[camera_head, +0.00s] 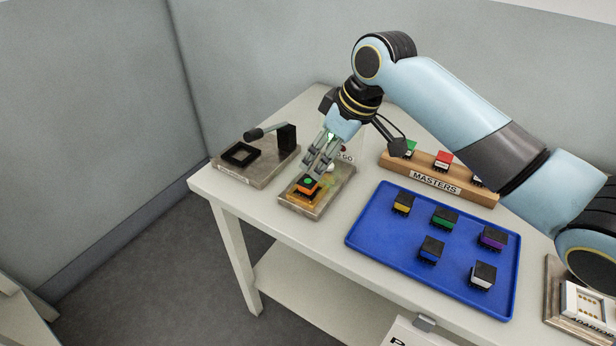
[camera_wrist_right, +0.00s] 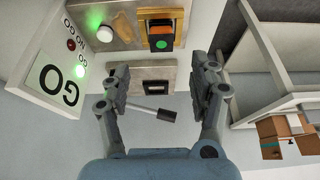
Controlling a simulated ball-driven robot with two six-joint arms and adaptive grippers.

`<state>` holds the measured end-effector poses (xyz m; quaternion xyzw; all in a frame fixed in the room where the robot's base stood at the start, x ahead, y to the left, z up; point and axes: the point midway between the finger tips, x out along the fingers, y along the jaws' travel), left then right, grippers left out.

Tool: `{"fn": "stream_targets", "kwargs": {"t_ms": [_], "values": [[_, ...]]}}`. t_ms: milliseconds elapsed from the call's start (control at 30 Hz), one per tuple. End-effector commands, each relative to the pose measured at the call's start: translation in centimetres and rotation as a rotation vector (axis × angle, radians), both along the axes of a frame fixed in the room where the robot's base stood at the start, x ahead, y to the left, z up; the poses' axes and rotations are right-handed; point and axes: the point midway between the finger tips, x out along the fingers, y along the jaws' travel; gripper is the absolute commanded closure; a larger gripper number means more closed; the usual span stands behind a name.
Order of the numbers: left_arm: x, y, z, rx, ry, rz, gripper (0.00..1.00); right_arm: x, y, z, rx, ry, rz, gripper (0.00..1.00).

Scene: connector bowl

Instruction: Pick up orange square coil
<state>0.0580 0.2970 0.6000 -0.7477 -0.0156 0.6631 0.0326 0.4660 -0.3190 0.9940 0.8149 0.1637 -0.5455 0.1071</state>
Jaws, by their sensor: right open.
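The orange square coil (camera_head: 307,188) has a black top with a green spot. It sits on the gold test fixture (camera_head: 315,204) near the table's left end. My right gripper (camera_head: 315,166) is just above it, pointing down, and its fingers partly overlap it in the head view. In the wrist view the coil (camera_wrist_right: 161,29) is at the top, beyond the open, empty fingers of the right gripper (camera_wrist_right: 162,84). Whether the fingers reach down beside the coil I cannot tell. My left gripper is not in view.
A GO panel (camera_wrist_right: 62,71) with a lit green lamp stands beside the fixture. A lever fixture (camera_head: 262,174) is to the left. A blue tray (camera_head: 380,243) with several coloured coils and a wooden MASTERS rack (camera_head: 467,191) are to the right.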

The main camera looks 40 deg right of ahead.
Motion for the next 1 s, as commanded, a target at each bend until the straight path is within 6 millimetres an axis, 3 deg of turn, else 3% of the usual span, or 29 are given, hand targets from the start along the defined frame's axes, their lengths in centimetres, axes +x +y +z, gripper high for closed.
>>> {"fn": "stream_targets", "kwargs": {"t_ms": [100,300,633,900,1000], "values": [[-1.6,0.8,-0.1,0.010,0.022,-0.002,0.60,0.7,0.4,-1.9,0.003,0.002,-0.002,0.38],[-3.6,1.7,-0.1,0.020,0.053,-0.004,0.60,1.3,0.6,-3.6,0.000,0.001,-0.001,0.38],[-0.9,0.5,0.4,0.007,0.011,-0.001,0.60,2.9,1.2,-7.9,0.000,0.001,0.000,0.38],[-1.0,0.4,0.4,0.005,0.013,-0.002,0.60,3.0,1.2,-8.3,-0.001,-0.001,0.001,0.38],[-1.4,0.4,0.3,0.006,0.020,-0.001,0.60,3.0,1.2,-8.3,-0.002,0.000,0.001,0.50]]}}
